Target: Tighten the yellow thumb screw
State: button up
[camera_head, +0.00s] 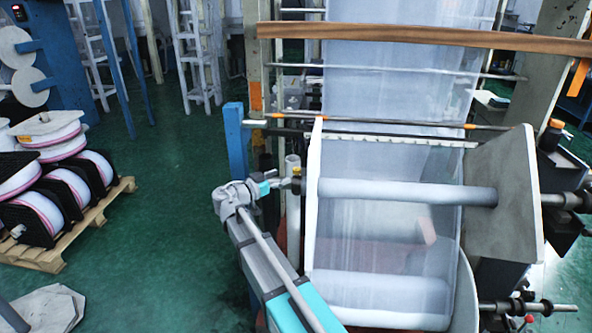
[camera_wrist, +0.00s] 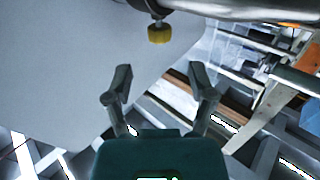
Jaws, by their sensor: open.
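The yellow thumb screw (camera_wrist: 159,34) shows in the wrist view at the top centre, on a short metal stem under a grey rounded metal part (camera_wrist: 215,8). My gripper (camera_wrist: 161,82) is open, with its two dark fingers spread apart and nothing between them. In the wrist view the screw appears beyond the fingertips, roughly centred between them, and the fingers are apart from it. In the head view my gripper (camera_head: 291,184) is at the left side panel of the film machine, near the end of the upper roller.
A pale side panel (camera_wrist: 60,60) fills the wrist view's left side. In the head view, the film web (camera_head: 390,240) and roller (camera_head: 400,192) lie right of my arm. A pallet (camera_head: 55,255) with spools stands left. Green floor between is clear.

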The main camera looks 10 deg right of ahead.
aim_at(294, 170)
jog(key=shift+x, duration=3.65)
jog(key=shift+c, duration=0.2)
grip_shut()
